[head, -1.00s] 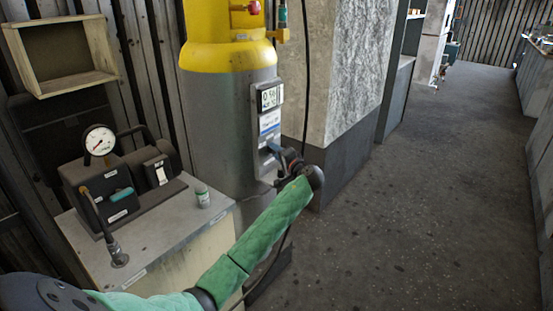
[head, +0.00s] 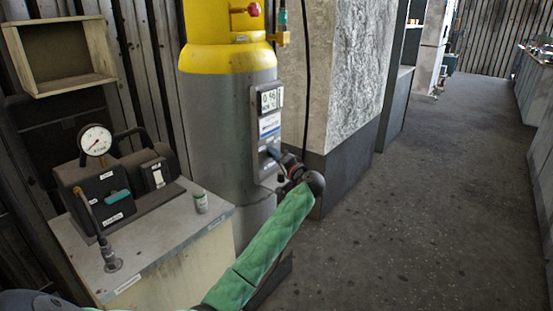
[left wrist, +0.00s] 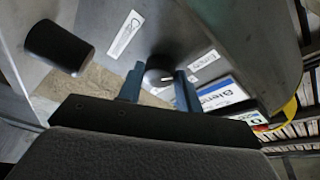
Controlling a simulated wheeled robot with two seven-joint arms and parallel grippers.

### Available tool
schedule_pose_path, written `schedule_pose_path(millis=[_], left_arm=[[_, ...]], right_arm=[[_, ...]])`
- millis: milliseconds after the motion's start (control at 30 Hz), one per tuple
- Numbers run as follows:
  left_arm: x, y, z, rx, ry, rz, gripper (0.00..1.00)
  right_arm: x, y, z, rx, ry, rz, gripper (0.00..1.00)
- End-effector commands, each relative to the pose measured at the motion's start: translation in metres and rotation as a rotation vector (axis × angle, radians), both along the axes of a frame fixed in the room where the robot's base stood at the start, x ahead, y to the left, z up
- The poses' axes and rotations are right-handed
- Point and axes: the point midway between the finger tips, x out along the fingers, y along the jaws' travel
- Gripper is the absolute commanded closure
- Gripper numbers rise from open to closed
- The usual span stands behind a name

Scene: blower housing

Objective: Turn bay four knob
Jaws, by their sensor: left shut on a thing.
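A grey panel (head: 267,122) with a digital display (head: 270,99) and labels is fixed to the side of a grey and yellow cylinder (head: 215,110). My left gripper (head: 273,156) is at the lower part of this panel. In the left wrist view its two blue fingers (left wrist: 158,84) are shut on a small dark round knob (left wrist: 158,68) with a pale mark, one finger on each side. A label that seems to read "Blend" (left wrist: 222,94) lies right of the knob. I cannot read which bay the knob belongs to. My right gripper is not in view.
A dark cylindrical part (left wrist: 58,48) sticks out near the knob. A stone pillar (head: 340,75) stands behind; open floor (head: 400,220) lies right.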

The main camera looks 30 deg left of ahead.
Motion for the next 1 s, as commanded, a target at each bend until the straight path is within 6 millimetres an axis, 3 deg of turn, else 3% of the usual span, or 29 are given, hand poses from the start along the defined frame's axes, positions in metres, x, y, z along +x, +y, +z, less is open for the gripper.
schedule_pose_path(millis=[200,233,333,733,1000], left_arm=[[0.0,0.0,-0.001,-0.002,0.001,-0.001,0.88],[0.0,0.0,-0.001,-0.002,0.001,-0.001,0.61],[0.0,0.0,-0.001,-0.002,0.001,-0.001,0.44],[-0.001,-0.004,-0.001,-0.002,0.001,-0.001,0.44],[-0.012,-0.032,-0.005,-0.002,0.001,-0.001,0.44]], right_arm=[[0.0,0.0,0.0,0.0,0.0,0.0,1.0],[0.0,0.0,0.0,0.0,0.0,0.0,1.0],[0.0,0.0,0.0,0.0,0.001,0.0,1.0],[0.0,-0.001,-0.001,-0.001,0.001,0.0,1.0],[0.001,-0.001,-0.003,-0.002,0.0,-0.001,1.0]])
